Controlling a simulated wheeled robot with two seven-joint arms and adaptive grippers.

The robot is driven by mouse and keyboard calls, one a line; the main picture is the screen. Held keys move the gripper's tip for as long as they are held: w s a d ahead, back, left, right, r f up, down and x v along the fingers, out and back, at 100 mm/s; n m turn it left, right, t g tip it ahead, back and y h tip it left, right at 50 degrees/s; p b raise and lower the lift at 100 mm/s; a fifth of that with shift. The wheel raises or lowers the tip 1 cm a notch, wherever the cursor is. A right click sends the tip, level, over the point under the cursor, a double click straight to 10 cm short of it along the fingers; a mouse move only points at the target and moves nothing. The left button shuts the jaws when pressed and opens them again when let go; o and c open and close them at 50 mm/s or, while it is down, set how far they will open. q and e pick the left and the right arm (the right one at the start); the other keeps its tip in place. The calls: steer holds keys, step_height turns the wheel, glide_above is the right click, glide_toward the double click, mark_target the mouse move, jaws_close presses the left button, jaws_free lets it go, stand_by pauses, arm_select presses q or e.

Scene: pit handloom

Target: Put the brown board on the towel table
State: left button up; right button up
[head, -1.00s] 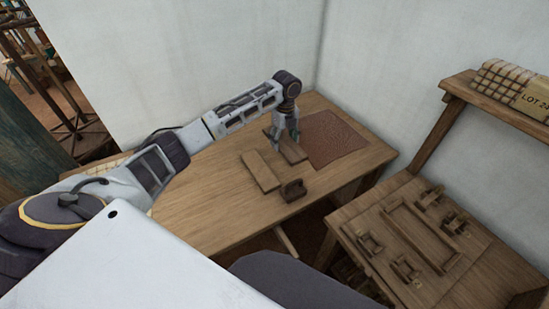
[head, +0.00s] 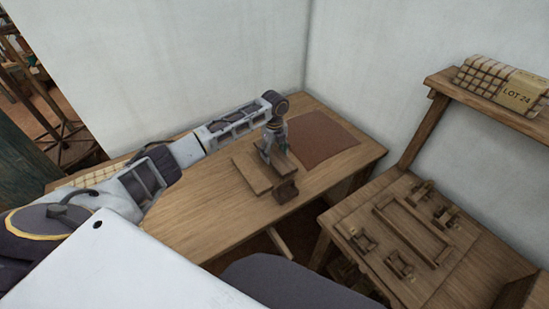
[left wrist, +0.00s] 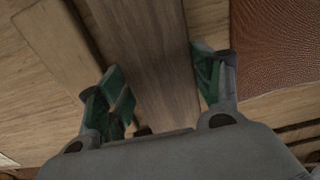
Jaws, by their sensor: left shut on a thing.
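The brown board (head: 292,165) is long, flat and narrow, over the wooden table (head: 215,225). My left gripper (head: 273,158) reaches down onto it from above. In the left wrist view the brown board (left wrist: 150,55) runs between the two green-padded fingers (left wrist: 162,88), one at each long edge, and they are shut on it. I cannot tell whether its underside touches the table. Checked cloth (head: 97,176) shows at the far left behind my arm; which surface is the towel table is unclear. My right gripper is out of view.
A lighter board (head: 250,174) lies just left of the brown one. A small dark wooden block (head: 286,191) stands at its near end. A red-brown mat (head: 322,138) lies to the right. A bench (head: 350,205) with wooden parts and a shelf (head: 485,105) stand at the right.

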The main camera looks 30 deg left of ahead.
mark_target(275, 154)
arm_select(q)
steer(key=shift+f, duration=1.45)
steer(key=o, duration=1.1)
steer(key=shift+f, duration=0.1)
steer(key=shift+r, duration=6.15)
